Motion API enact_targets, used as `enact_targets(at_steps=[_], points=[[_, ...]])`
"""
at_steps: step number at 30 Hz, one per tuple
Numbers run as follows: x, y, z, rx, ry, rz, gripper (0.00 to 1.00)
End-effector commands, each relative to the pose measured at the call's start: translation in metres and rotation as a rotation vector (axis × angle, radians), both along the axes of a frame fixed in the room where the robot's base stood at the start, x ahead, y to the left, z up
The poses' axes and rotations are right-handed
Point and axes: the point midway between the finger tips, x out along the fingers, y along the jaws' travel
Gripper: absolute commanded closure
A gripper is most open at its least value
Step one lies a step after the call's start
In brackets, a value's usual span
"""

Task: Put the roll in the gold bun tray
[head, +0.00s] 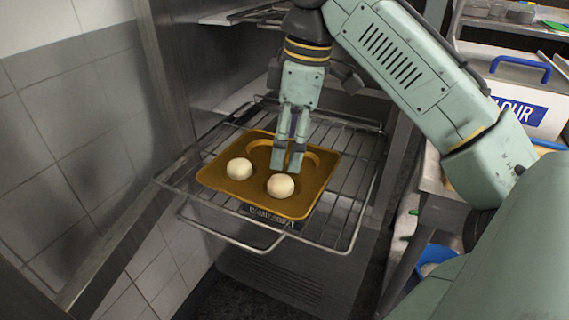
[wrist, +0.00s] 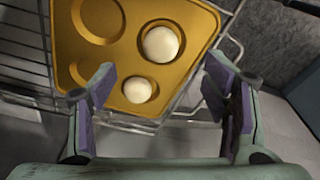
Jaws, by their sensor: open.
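The gold bun tray (head: 238,197) lies on a pulled-out wire oven rack in the head view. One pale round roll (head: 239,168) sits at its left. Another roll (head: 281,186) sits at its front, close to my gripper's fingertips. My gripper (head: 288,160) points down over the tray, and its jaws are open with nothing between them. In the wrist view the tray (wrist: 72,45) shows round hollows, with a larger-looking roll (wrist: 161,44) and a smaller-looking roll (wrist: 137,90) in it. I cannot tell the exact gap to the tray.
The wire rack (head: 345,215) sticks out of the oven and surrounds the tray. A tiled wall (head: 65,140) stands at the left. A white flour container (head: 525,100) with a blue handle is at the right. A blue bowl-like object (head: 436,258) is low at the right.

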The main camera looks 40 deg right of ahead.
Motion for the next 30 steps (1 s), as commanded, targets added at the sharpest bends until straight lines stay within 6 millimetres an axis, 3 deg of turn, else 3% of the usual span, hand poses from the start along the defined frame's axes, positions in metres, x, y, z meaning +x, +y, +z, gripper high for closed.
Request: enact_targets(at_steps=[3, 9, 30], points=[[-0.003, -0.003, 0.026, -0.004, 0.001, -0.003, 0.31], [-0.006, -0.005, 0.047, -0.001, 0.002, -0.001, 0.31], [-0.006, -0.005, 0.050, -0.001, 0.001, 0.001, 0.31]])
